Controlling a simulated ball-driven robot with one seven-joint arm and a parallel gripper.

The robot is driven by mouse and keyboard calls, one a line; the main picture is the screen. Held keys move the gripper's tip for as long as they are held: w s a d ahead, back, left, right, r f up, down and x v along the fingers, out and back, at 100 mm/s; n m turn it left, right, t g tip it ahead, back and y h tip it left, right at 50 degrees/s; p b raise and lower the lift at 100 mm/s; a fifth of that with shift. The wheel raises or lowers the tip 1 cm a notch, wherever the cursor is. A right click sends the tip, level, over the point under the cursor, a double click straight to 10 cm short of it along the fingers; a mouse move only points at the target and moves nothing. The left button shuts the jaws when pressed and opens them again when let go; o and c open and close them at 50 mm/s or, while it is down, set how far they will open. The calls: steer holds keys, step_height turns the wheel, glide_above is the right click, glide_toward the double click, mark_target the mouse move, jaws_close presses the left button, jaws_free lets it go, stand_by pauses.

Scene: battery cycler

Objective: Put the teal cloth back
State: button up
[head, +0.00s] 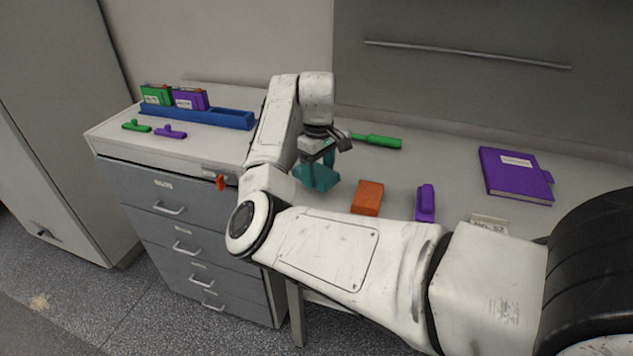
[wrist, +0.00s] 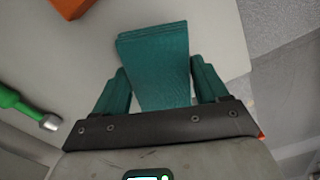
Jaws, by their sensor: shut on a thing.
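The teal cloth (head: 317,177) is near the left part of the bench, below my gripper (head: 322,150) in the head view. My arm hides part of that area. In the wrist view the cloth (wrist: 158,62) is a folded, layered piece between the teal fingers of my gripper (wrist: 160,88). The gripper is shut on it. Whether the cloth touches the bench top (head: 400,168) or hangs just above it, I cannot tell.
An orange block (head: 367,198), a purple object (head: 425,203) and a green-handled tool (head: 376,140) lie nearby. A purple book (head: 515,175) is at the right. A blue rack (head: 200,116) with green and purple boxes stands on the drawer cabinet (head: 185,205), beside small green and purple pieces.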

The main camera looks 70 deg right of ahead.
mark_target(316, 180)
steer(key=shift+w+d+f, duration=0.2)
steer(key=shift+w+f, duration=0.1)
steer(key=shift+f, duration=1.75)
steer(key=o, duration=1.1)
steer(key=shift+f+p, duration=0.15)
steer(key=shift+p, duration=0.15)
step_height(316, 180, up, 12)
steer(key=shift+r+b, duration=0.2)
steer(key=shift+b, duration=0.1)
